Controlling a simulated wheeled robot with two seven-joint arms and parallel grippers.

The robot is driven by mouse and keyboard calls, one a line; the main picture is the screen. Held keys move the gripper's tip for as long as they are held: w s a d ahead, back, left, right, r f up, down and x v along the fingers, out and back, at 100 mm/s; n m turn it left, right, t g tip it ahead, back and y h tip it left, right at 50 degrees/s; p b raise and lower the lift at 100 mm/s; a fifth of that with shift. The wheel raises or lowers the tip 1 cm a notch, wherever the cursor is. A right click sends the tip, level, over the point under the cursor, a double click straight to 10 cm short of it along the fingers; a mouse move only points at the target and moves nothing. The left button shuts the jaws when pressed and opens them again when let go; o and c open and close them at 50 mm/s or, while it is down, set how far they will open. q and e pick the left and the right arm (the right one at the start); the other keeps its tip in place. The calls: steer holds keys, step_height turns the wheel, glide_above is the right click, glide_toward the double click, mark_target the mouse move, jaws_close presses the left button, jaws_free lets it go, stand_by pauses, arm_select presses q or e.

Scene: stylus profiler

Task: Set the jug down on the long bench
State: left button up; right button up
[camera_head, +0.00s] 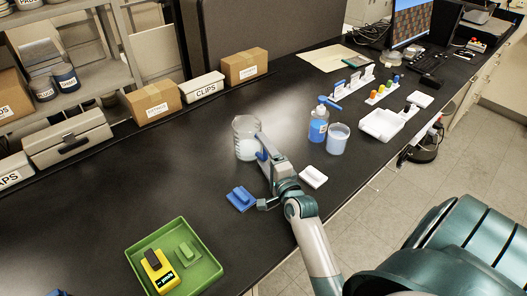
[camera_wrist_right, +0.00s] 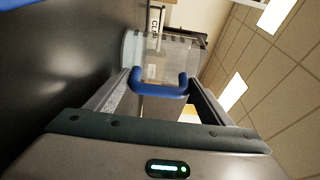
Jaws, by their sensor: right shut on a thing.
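The jug (camera_head: 245,145) is a clear beaker-like vessel with a blue handle, upright over the long black bench (camera_head: 205,180). My right gripper (camera_head: 264,156) comes from the front right and is shut on the jug's handle. In the right wrist view the blue handle (camera_wrist_right: 160,88) sits between the two fingers and the clear jug wall (camera_wrist_right: 175,48) is beyond it. The jug's base is at or very near the bench top; I cannot tell whether it touches. My left gripper is not in view.
A blue-liquid bottle (camera_head: 319,124) and a cup (camera_head: 338,140) stand to the right. A green tray (camera_head: 205,273) is front left. Boxes (camera_head: 154,102) line the back. Bench left of the jug is clear.

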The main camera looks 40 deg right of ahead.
steer(key=shift+f, duration=0.15)
steer(key=o, duration=1.1)
steer(key=b+v, duration=0.3)
steer(key=v, duration=0.8)
steer(key=shift+s+a, duration=0.2)
steer(key=shift+s, duration=0.3)
